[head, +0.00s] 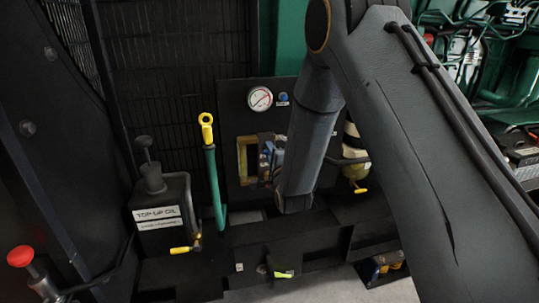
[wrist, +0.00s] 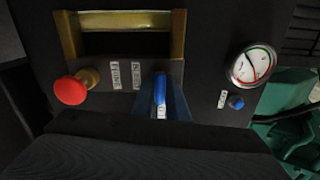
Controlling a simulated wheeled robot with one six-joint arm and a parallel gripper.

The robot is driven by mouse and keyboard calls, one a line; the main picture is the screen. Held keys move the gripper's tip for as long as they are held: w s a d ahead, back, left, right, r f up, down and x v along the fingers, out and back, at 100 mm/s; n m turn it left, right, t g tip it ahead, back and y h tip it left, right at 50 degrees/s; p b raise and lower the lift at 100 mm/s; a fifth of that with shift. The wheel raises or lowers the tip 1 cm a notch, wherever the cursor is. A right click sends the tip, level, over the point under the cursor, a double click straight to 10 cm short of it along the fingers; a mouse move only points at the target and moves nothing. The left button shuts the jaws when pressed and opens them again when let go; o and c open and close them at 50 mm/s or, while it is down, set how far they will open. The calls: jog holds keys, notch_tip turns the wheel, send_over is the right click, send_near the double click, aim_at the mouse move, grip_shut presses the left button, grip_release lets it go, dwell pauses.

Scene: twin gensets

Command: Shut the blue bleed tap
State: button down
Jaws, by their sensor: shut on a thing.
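The blue tap (wrist: 159,90) shows in the wrist view as an upright bright blue handle below the brass-coloured frame, beside small white labels. My gripper (wrist: 174,104) is at this handle, and its jaws are shut on it. In the head view my gripper (head: 267,163) is at the panel, right of the brass-edged opening. My forearm covers part of the panel there, and the tap's body and the exact contact are hidden.
A gauge (head: 260,98) and a small blue knob (head: 283,97) are above the gripper. A red knob (wrist: 72,90) is left of the tap in the wrist view.

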jog(key=shift+m+b, duration=0.6)
jog(key=shift+m, duration=1.1)
jog(key=shift+m, duration=0.3)
jog(key=c, duration=1.9)
grip_release()
jog(key=shift+o, duration=0.2)
jog(key=b+v, duration=0.1)
jog(key=v, duration=0.7)
